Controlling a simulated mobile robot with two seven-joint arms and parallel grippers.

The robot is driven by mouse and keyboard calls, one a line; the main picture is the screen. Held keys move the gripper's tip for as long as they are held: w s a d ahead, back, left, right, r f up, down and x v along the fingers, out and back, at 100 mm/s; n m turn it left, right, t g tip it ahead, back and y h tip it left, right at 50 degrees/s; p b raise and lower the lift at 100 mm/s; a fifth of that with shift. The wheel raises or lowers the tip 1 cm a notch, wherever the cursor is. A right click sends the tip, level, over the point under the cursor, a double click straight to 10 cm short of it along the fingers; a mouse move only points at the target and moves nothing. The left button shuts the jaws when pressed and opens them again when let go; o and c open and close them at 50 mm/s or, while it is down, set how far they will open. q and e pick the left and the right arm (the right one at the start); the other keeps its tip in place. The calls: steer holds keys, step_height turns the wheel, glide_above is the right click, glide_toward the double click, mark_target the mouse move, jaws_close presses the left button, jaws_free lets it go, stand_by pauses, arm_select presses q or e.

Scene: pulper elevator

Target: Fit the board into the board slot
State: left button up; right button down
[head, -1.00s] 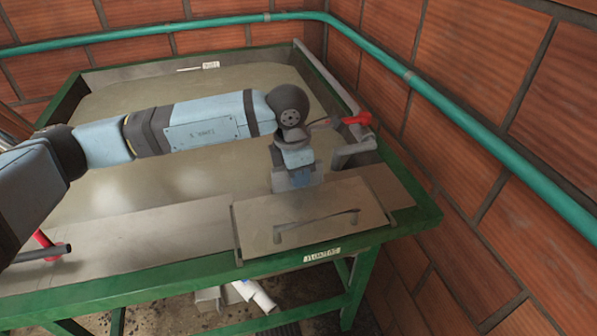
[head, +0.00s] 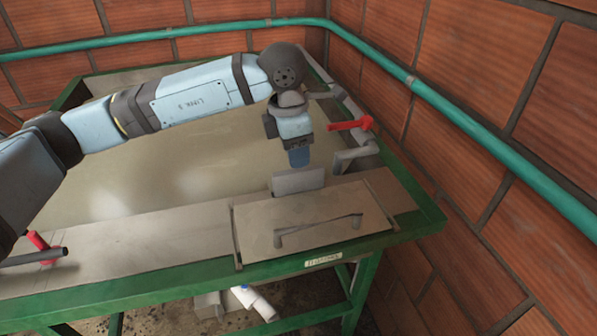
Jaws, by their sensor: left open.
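A small grey board (head: 299,181) stands upright at the tank's near inner edge, just behind a flat panel with a bar handle. Its lower edge meets the back of that panel, and I cannot make out the board slot or how deep the board sits in it. My left gripper (head: 299,160) points down just above the board's top edge, open and apparently clear of the board. The gap between its fingers is hard to see from this side. My right gripper is not in view.
The flat panel (head: 318,222) with its handle lies on the green-framed tank's front ledge. Another red lever (head: 40,246) is at left. A teal pipe (head: 500,157) runs along the brick wall.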

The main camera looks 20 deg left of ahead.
arm_select(q)
steer(key=r, duration=0.4)
steer(key=shift+s+a+r, duration=0.1)
steer(key=shift+a+r, duration=0.1)
steer(key=shift+r, duration=0.15)
